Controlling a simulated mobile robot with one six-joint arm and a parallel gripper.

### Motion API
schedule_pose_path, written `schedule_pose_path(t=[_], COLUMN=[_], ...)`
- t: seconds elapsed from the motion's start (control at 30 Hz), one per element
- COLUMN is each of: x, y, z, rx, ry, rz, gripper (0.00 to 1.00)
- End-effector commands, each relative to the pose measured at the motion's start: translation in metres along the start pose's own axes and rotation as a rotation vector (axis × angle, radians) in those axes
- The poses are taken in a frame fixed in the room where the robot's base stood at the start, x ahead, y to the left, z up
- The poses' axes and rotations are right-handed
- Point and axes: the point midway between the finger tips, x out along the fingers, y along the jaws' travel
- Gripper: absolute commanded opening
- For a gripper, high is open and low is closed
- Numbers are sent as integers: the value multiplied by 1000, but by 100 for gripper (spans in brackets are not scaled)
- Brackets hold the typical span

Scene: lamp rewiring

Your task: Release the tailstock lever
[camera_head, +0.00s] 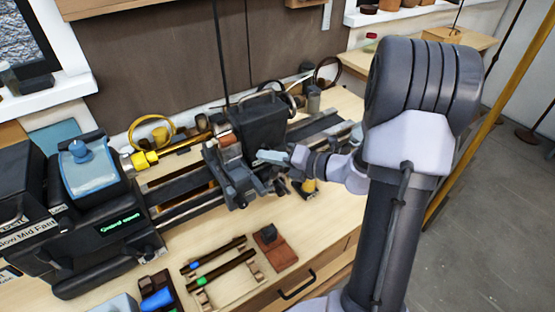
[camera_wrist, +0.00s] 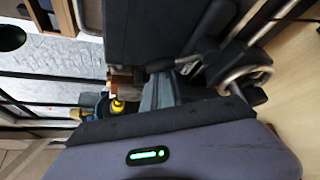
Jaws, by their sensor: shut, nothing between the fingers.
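The tailstock (camera_head: 262,122) is a dark block on the lathe bed, right of the brass-coloured work in the head view. Its dark body fills the upper middle of the wrist view (camera_wrist: 150,32). My gripper (camera_head: 268,157) is shut and empty, its pale fingers close against the near side of the tailstock. I cannot pick out the lever for certain, nor tell whether the fingers touch anything.
The headstock (camera_head: 85,170) stands left, with a blue cap and a green display. Two dark rods (camera_head: 222,267) lie in a wooden rack on the near bench, beside a red-brown block (camera_head: 275,247). A yellow cable coil (camera_head: 152,133) lies behind.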

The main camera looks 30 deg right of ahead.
Motion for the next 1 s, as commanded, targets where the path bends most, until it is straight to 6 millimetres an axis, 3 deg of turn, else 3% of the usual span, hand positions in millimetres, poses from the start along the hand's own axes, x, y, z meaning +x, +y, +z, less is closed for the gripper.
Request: schedule_pose_path(t=[0.4, 1.0], x=[0, -8], y=[0, 3], z=[1, 14], rx=[9, 164], ry=[0, -1], rz=[4, 95], gripper=[0, 0])
